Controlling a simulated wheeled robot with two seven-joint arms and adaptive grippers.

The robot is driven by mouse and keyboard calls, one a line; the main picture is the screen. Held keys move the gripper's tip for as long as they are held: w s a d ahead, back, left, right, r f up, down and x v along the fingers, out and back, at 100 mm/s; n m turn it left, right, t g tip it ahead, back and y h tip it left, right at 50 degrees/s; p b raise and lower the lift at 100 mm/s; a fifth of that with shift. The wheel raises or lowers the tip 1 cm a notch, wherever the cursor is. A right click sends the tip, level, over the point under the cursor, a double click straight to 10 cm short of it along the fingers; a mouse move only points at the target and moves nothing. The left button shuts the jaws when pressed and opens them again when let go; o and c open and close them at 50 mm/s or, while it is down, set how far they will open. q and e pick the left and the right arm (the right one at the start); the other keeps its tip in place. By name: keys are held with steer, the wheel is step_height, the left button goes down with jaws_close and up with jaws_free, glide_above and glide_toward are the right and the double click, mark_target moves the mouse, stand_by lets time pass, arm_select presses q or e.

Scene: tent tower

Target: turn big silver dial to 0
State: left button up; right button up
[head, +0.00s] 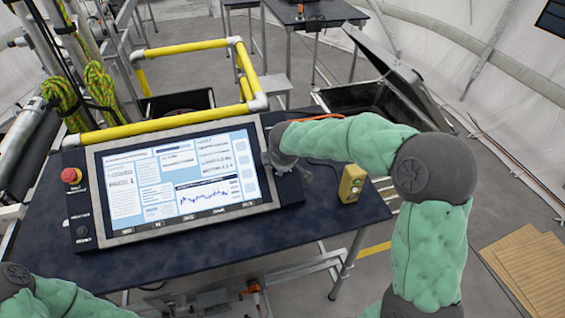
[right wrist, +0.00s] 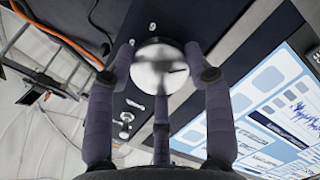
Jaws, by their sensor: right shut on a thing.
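The big silver dial (right wrist: 158,72) is round and shiny in the right wrist view, on the dark face of the console beside the screen. A short dark mark shows on the right part of its face. Small white marks lie around it, too small to read surely. My right gripper (right wrist: 159,60) has its fingers closed around the dial, one on each side and one below. In the head view my right gripper (head: 272,162) is at the console's right edge and hides the dial. Of my left arm only a part shows at the bottom left; its gripper is out of view.
The console's lit screen (head: 182,180) is left of the dial. A red button (head: 71,175) sits at its left edge. A yellow box (head: 352,183) stands on the dark table (head: 240,255). Yellow rails (head: 160,126) run behind. A small silver switch (right wrist: 125,125) is near the dial.

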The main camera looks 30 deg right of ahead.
steer(key=shift+s+f, duration=0.25)
steer(key=shift+f, duration=0.1)
steer(key=o, duration=1.2)
steer(key=shift+d, duration=0.1)
steer(key=shift+c, duration=0.2)
steer(key=shift+r, duration=0.2)
steer(key=shift+w, duration=0.1)
steer(key=shift+r, duration=0.5)
steer(key=v, duration=1.1)
